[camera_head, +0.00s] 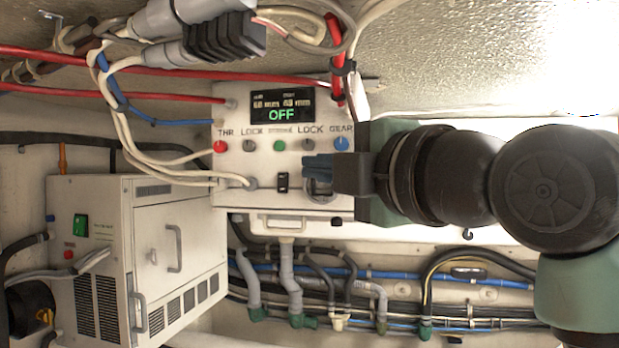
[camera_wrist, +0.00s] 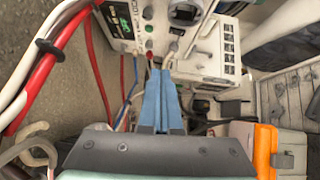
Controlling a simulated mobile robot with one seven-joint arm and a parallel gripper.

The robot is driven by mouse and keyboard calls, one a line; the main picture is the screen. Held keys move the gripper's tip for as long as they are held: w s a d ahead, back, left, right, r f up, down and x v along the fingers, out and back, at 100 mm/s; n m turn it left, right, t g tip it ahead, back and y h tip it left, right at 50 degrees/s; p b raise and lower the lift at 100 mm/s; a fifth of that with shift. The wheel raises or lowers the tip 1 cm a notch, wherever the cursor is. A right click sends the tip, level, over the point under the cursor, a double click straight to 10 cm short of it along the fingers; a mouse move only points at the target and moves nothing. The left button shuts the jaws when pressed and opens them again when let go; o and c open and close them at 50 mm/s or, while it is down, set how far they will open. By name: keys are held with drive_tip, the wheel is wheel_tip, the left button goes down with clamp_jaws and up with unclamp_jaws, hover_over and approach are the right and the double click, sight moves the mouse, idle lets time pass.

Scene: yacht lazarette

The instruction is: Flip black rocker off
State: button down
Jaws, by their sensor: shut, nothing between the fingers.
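The black rocker (camera_head: 283,182) is a small upright switch on the lower part of the white control panel (camera_head: 232,178). The panel's display (camera_head: 282,105) reads "OFF" in green letters. My gripper (camera_head: 306,168) reaches in from the right, with its blue fingertips just right of and slightly above the rocker. In the wrist view my gripper (camera_wrist: 160,72) has its blue fingers together and empty, pointing toward the panel. The gripper hides part of a round fitting (camera_head: 320,188) right of the rocker.
A row of coloured knobs, including a red one (camera_head: 220,147) and a blue one (camera_head: 341,143), runs above the rocker. White cables (camera_head: 135,150) loop left of the panel. A white vented cabinet (camera_head: 120,200) stands lower left. Hoses (camera_head: 290,280) run below.

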drive_tip(key=s+a+m+t+h, duration=0.4)
drive_tip(key=s+m+t+h, duration=0.4)
drive_tip(key=m, duration=1.5)
drive_tip(key=s+t, duration=0.3)
drive_tip(key=s, duration=0.3)
drive_tip(key=shift+s+f+m, duration=0.15)
drive_tip(key=shift+f+m, duration=0.05)
drive_tip(key=shift+m, duration=0.2)
